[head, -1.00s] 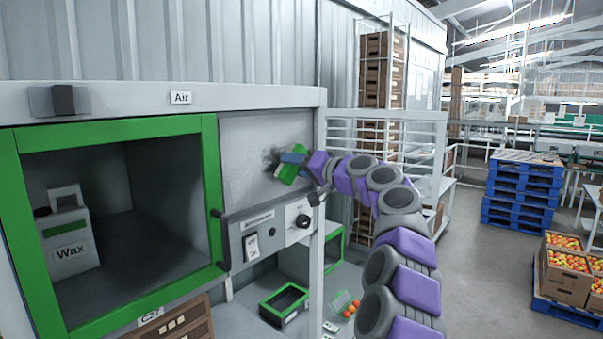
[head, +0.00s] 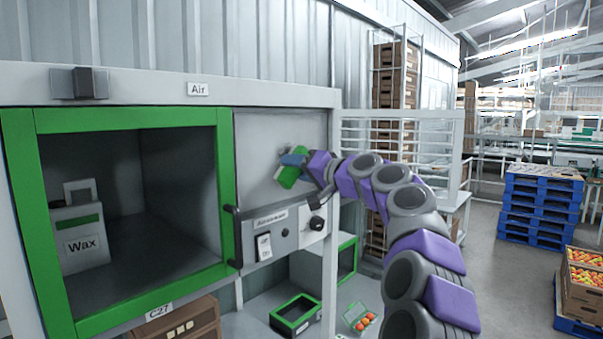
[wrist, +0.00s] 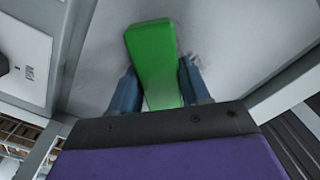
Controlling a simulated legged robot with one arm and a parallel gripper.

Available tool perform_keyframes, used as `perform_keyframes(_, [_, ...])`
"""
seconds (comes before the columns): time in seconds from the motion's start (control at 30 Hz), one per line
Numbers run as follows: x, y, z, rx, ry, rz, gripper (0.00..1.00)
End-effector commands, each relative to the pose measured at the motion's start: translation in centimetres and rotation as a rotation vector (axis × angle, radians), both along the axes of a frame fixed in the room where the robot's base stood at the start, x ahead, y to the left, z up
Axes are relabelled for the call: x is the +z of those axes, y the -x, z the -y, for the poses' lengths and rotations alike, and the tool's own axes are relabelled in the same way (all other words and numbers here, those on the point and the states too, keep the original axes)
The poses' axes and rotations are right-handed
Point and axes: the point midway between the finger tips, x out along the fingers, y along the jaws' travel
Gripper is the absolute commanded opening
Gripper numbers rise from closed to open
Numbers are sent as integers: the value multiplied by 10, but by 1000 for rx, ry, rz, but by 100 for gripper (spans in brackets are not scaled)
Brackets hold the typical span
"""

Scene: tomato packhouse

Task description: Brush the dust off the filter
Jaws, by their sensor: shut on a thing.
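The filter (head: 262,135) is a light grey panel below the "Air" label, right of the green-framed opening. My gripper (head: 294,160) is in front of the filter's right part. Its blue fingers are shut on a green brush (head: 287,178). In the wrist view, the green brush (wrist: 152,50) sits between the two fingers (wrist: 160,88), its far end at the filter surface (wrist: 235,50). Whether its bristles touch cannot be told. A small dark dust smudge shows beside the brush in the wrist view. The brush and fingers hide part of the filter.
A control box (head: 275,233) with a switch and knob is below the filter, with a dark handle (head: 234,235) at its left. A Wax container (head: 80,240) stands inside the green-framed opening. A white rack (head: 385,130) stands right of the cabinet, near my arm.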

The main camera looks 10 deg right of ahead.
Motion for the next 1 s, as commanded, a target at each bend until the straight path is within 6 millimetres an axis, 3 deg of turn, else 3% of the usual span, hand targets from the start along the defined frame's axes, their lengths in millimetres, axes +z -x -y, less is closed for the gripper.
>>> perform_keyframes(0.37, [-1, 17, -22, 1, 0, 1, 8])
perform_keyframes(0.7, [16, 14, -23, -1, 0, 2, 8])
perform_keyframes(1.0, [15, 6, -17, 0, 2, -2, 8])
